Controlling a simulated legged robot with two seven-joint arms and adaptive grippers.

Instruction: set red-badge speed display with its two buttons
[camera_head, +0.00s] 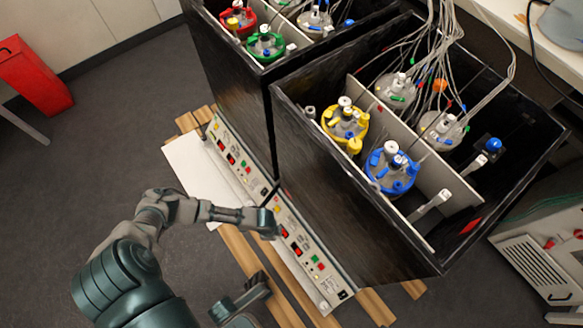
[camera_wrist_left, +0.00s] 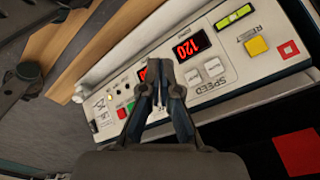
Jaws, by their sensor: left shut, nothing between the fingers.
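The control panel (camera_head: 312,262) fronts the right black box. In the left wrist view, upside down, its lit red speed display (camera_wrist_left: 188,46) seems to read 120. Two pale buttons, one (camera_wrist_left: 193,78) and another (camera_wrist_left: 214,67), sit beside the SPEED label. A small red badge (camera_wrist_left: 288,49) is at the panel's end. My left gripper (camera_wrist_left: 160,72) is shut and empty, its tips in front of a second red display (camera_wrist_left: 143,72), partly hidden, just beside the nearer button. Contact cannot be judged. In the head view it is over the panel (camera_head: 272,230). My right gripper (camera_head: 245,297) is low in view, its fingers unclear.
A yellow reset button (camera_wrist_left: 257,46) lies between the pale buttons and the badge. A second panel (camera_head: 235,160) fronts the left box. The right black box (camera_head: 350,225) rises close behind the panel and holds several capped vessels and tubes. Open floor lies left.

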